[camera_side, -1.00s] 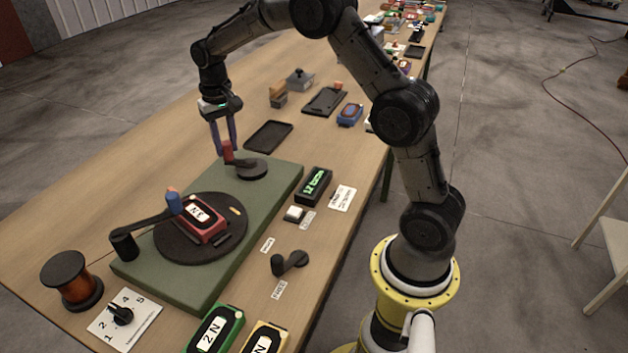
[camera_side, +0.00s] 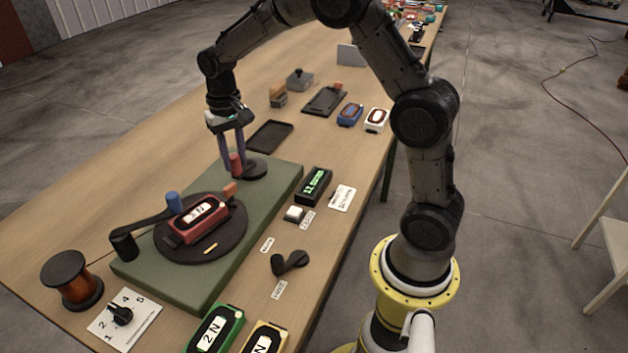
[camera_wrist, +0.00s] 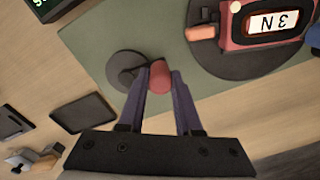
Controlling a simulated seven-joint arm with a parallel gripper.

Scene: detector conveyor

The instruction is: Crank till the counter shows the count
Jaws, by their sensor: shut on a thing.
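My gripper (camera_side: 234,158) is shut on the red crank handle (camera_side: 236,166), which stands on a dark round crank base (camera_side: 256,170) at the far end of the green board (camera_side: 283,178). The wrist view shows both fingers (camera_wrist: 160,84) on either side of the red handle (camera_wrist: 160,75). The black counter (camera_side: 314,186) has a green lit display, too small to read surely. A dark turntable (camera_side: 180,248) on the board carries a red box (camera_side: 190,232) with a "3 N" label and an orange end. A black arm with a blue knob (camera_side: 172,202) reaches over the turntable.
A copper spool (camera_side: 72,280) and a numbered dial plate (camera_side: 123,318) stand at the near left. A white button (camera_side: 294,213), a small black lever (camera_side: 290,262) and green and yellow boxes (camera_side: 216,330) line the right. An empty dark tray (camera_side: 270,136) lies behind the crank.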

